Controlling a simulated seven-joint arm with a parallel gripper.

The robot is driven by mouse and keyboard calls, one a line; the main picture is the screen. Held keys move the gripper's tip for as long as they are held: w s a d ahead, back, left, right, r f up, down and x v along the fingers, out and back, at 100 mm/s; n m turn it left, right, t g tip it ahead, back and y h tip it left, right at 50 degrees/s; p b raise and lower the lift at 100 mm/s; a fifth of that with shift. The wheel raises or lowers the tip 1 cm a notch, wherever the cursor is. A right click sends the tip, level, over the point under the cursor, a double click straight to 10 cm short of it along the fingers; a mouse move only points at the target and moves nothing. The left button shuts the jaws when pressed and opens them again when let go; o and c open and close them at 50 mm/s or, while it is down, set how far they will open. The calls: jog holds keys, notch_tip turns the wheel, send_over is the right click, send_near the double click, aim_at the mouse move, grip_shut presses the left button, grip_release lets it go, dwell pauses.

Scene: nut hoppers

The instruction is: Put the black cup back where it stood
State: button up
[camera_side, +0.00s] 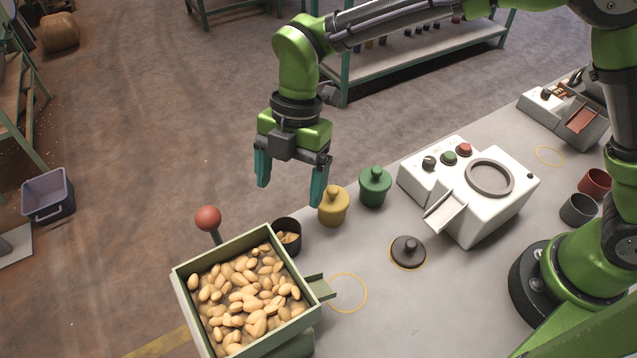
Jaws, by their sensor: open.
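The black cup (289,246) stands upright on the table, beside the hopper's far right corner, with nuts showing inside its open top. The hopper partly hides its lower left side. My gripper (291,193) is open and empty, fingers pointing down, in the air above and behind the cup in the picture. A black lid with a knob (407,250) lies on the table inside a yellow ring. An empty yellow ring (348,275) is marked by the hopper's chute. Another empty ring (549,146) is at the upper right.
The hopper (316,318) full of nuts has a red-balled lever (208,218). Yellow (333,208) and green (375,189) lidded cups stand right of the black cup. A white machine (490,215) with buttons, and grey (578,211) and red (594,185) cups, are farther right.

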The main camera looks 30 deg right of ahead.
jog(key=s+d+r+m+t, duration=0.1)
jog(key=d+r+m+t, duration=0.1)
jog(key=d+r+m, duration=0.5)
jog(key=s+d+r+m+t, duration=0.1)
jog(key=d+r+m+t, duration=0.1)
jog(key=d+r+m, duration=0.5)
jog(key=s+d+f+m+t, duration=0.1)
jog(key=s+d+m+t, duration=0.1)
jog(key=s+d+m, duration=0.3)
jog(key=s+d+f+m+t, duration=0.1)
jog(key=s+d+m+t, duration=0.1)
jog(key=s+d+m, duration=0.3)
jog(key=d+m, duration=0.4)
jog(key=shift+d+m+t+h, duration=0.2)
jog(key=shift+m+t+h, duration=0.1)
jog(key=shift+m+t, duration=0.1)
